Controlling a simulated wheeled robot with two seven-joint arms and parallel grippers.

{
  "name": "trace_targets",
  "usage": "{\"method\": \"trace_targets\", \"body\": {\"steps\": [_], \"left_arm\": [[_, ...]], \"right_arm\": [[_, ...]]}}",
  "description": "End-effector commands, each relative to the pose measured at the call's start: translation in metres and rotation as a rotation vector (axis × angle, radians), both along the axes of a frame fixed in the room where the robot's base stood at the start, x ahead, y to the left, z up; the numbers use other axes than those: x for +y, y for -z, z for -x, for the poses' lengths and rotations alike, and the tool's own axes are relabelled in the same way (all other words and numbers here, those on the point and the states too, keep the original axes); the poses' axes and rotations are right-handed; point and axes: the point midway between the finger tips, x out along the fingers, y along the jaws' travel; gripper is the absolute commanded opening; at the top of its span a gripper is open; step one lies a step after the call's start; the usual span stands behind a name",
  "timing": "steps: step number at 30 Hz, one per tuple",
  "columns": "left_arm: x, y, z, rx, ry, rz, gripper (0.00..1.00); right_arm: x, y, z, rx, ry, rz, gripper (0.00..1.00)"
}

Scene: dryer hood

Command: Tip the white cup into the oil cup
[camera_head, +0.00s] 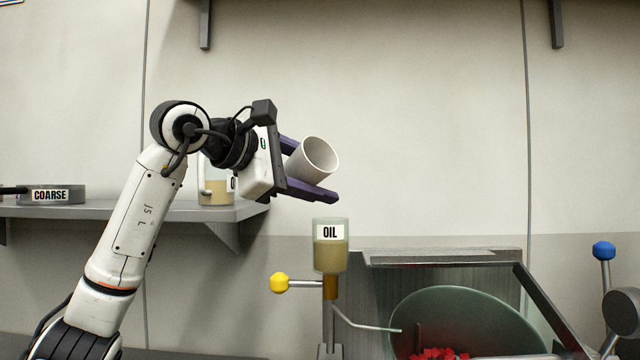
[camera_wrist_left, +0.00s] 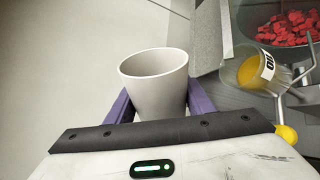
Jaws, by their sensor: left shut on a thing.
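My left gripper (camera_head: 310,168) is shut on the white cup (camera_head: 313,160), with a purple finger on each side of it. In the head view the cup is tilted, its open mouth facing right and toward the camera. It also shows in the left wrist view (camera_wrist_left: 155,85), where its inside looks empty as far as visible. The oil cup (camera_head: 331,255), labelled OIL, stands below and slightly right of the white cup, apart from it. It holds yellowish oil. In the left wrist view the oil cup (camera_wrist_left: 250,70) is at the upper right. My right gripper is not in view.
A yellow-knobbed lever (camera_head: 280,283) and a thin spout sit below the oil cup. A green drum (camera_head: 455,315) with red pieces is at lower right, beside a blue-knobbed lever (camera_head: 603,251). A shelf (camera_head: 120,211) at left holds a COARSE tray (camera_head: 70,195) and a jug (camera_head: 213,192).

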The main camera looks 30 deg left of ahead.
Motion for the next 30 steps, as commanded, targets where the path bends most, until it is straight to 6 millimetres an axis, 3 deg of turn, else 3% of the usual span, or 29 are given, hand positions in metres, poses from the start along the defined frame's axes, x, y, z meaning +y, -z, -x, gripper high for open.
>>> {"method": "trace_targets", "body": {"steps": [1,5,15,21,30], "left_arm": [[0.002,-0.008,0.0,0.019,-0.004,0.078,0.23],[-0.002,-0.008,0.001,0.07,-0.004,0.29,0.23],[-0.024,0.003,0.006,0.195,-0.004,0.818,0.23],[-0.032,0.005,0.008,0.232,-0.004,0.977,0.23],[-0.033,0.003,0.009,0.242,-0.005,1.016,0.23]], "right_arm": [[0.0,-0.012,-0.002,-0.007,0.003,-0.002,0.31],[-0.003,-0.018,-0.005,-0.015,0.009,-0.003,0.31],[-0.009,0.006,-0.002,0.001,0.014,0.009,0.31],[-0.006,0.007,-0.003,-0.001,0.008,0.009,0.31],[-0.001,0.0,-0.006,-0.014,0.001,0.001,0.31]]}}
